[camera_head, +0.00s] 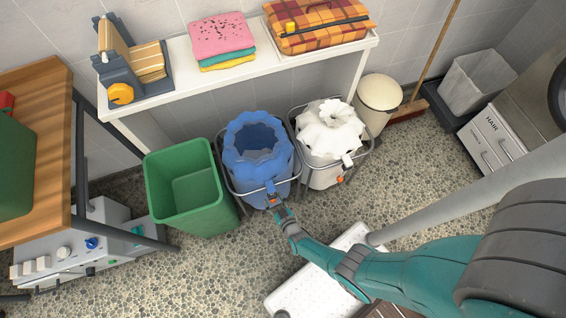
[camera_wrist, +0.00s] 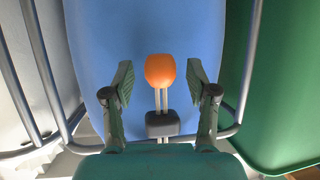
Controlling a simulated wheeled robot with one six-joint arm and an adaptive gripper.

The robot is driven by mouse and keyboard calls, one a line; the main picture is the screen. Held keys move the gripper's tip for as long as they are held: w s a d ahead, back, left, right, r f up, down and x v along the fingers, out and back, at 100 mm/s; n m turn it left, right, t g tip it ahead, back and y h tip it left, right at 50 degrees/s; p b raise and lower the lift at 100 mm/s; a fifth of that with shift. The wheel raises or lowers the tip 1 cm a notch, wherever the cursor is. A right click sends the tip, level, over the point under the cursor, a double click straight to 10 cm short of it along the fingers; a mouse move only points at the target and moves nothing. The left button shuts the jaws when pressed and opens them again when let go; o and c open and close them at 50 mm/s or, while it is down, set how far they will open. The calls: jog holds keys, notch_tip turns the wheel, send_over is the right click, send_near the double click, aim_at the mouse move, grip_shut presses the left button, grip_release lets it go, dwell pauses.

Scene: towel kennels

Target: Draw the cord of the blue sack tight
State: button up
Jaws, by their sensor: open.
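The blue sack (camera_head: 258,146) hangs in a metal frame on the floor, its gathered mouth open at the top. In the wrist view the blue sack (camera_wrist: 205,45) fills the background. An orange cord end (camera_wrist: 160,70) sits on two pale cords that run down to a dark grey cord lock (camera_wrist: 162,124). My gripper (camera_head: 275,198) is at the front of the blue sack. In the wrist view my gripper (camera_wrist: 160,84) is open, with one finger on each side of the orange end. Both fingers look apart from it.
A green bin (camera_head: 188,187) stands left of the blue sack, and a white sack (camera_head: 330,130) in a frame stands right. A shelf (camera_head: 180,60) with folded towels runs behind. A white perforated tray (camera_head: 318,283) lies in front on the pebbled floor.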

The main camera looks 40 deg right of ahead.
jog(key=v, duration=1)
jog(key=shift+s+r, duration=0.25)
jog(key=shift+s, duration=0.05)
